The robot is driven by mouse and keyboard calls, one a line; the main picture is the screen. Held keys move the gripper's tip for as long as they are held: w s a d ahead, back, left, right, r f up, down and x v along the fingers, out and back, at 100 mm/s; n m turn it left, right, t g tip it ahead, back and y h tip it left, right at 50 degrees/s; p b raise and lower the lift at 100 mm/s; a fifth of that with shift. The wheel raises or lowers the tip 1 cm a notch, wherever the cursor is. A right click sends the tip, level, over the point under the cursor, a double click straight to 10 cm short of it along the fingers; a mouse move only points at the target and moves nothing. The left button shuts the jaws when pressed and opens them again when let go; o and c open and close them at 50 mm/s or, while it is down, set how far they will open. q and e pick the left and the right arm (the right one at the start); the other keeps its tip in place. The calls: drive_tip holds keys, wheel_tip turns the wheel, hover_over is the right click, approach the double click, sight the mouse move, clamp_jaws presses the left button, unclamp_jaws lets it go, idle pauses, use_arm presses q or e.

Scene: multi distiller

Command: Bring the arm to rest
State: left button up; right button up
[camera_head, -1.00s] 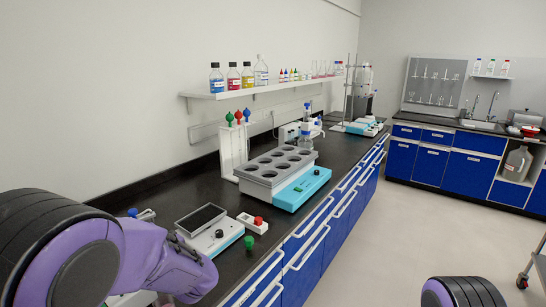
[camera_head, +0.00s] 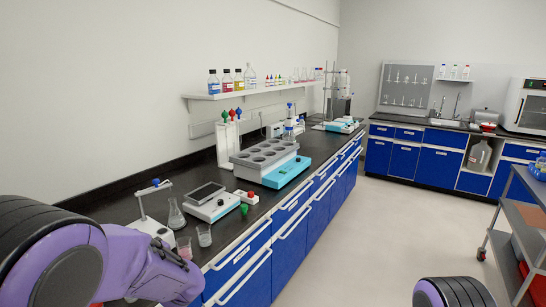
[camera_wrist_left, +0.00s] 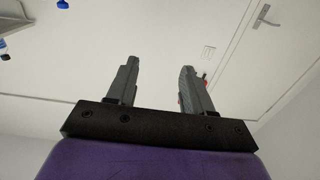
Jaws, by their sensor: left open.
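My left arm (camera_head: 130,260) is folded at the lower left of the head view, over the near end of the bench. Its gripper is hidden there. In the left wrist view my left gripper (camera_wrist_left: 160,85) has its two fingers apart with nothing between them. It points up toward the wall and ceiling, and a door handle shows at the upper right. Part of my right arm (camera_head: 453,292) shows at the bottom right of the head view. The right gripper is not in view.
The black bench (camera_head: 120,195) carries a flask (camera_head: 176,216), two beakers (camera_head: 205,235), a hotplate-like device (camera_head: 215,205) and a multi-well heater (camera_head: 268,160). A shelf of bottles (camera_head: 227,84) hangs above. A cart (camera_head: 515,215) stands at the right. The floor between is clear.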

use_arm(q)
drive_tip(key=s+d+f+m+h, duration=0.15)
drive_tip(key=s+f+h, duration=0.4)
drive_tip(key=f, duration=0.65)
drive_tip(key=s+d+f+m+h, duration=0.15)
drive_tip(key=s+f+h, duration=0.35)
drive_tip(key=f, duration=0.8)
drive_tip(key=s+f+g, duration=0.2)
drive_tip(key=s+f, duration=0.2)
drive_tip(key=s, duration=0.4)
drive_tip(key=s+f+m+g+h, duration=0.1)
drive_tip(key=s+f, duration=0.3)
drive_tip(key=s, duration=0.5)
drive_tip(key=s+f+g, duration=0.3)
drive_tip(key=s+f, duration=0.2)
drive_tip(key=s, duration=0.4)
drive_tip(key=shift+d+m, duration=0.4)
drive_tip(key=shift+d, duration=0.05)
